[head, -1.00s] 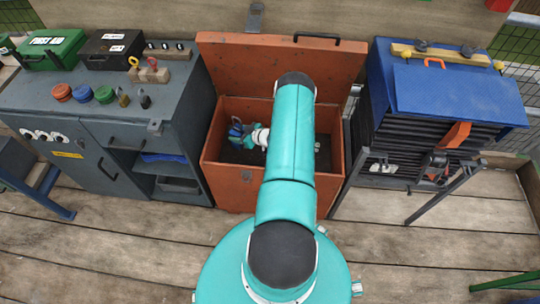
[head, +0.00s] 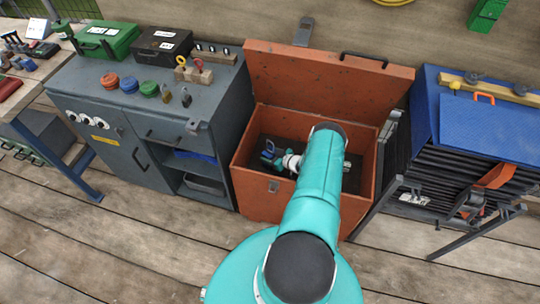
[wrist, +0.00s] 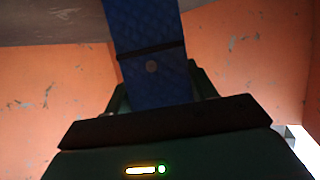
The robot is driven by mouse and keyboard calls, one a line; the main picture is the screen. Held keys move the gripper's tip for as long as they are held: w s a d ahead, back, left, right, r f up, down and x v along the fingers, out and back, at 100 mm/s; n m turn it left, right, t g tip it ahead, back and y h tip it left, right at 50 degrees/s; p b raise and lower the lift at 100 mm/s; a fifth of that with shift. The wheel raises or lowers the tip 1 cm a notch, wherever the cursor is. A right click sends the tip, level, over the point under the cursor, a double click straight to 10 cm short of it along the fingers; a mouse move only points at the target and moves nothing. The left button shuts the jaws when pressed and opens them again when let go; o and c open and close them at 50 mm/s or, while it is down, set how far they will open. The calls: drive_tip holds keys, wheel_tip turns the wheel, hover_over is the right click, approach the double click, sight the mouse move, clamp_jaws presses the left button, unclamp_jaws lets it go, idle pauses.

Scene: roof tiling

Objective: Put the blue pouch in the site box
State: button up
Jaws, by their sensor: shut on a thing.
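The site box, an orange-red open chest (head: 255,185), stands in the middle of the head view with its lid up against the back. My arm reaches over its front wall and my gripper (head: 268,154) is inside, toward the left part of the box. In the wrist view my gripper (wrist: 155,95) is shut on the blue pouch (wrist: 145,45), a quilted blue piece with a dark strap and a round stud. Orange box walls show on both sides of the pouch. Whether the pouch touches the box floor cannot be told.
A grey cabinet (head: 110,140) with cups, padlocks and cases on top stands left of the box. A rack with a blue panel (head: 492,130) stands to the right. The plank floor (head: 110,250) in front is clear.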

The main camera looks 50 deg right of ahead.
drive_tip(key=shift+f, duration=0.2)
drive_tip(key=o, duration=1.4)
drive_tip(key=shift+c, duration=0.2)
